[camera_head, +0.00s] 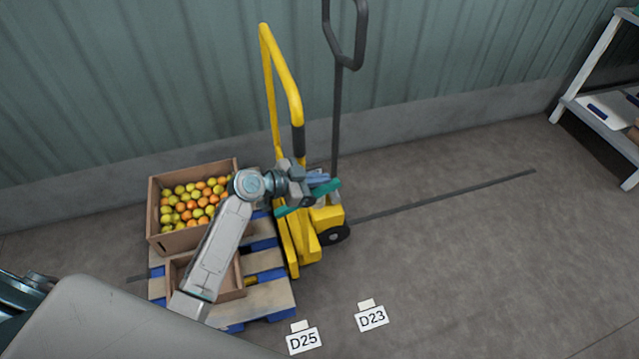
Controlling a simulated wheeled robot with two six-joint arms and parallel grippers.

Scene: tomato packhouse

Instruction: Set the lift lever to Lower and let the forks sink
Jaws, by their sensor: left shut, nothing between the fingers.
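The yellow hand lift truck (300,250) stands by the wall, with a tall yellow hoop frame and a dark looped handle (358,45) on a thin upright shaft. My left gripper (322,192), with teal fingers, is shut and empty at the truck's body, close to the foot of the shaft. The lift lever cannot be made out; the gripper covers that area. The forks are mostly hidden under a blue and wooden pallet (265,300), so their height cannot be judged. My right gripper is not in view.
A box of tomatoes (152,205) and a second, lower box (238,285) sit on the pallet, partly behind my left arm. A shelf (600,120) stands at right. The right floor is clear.

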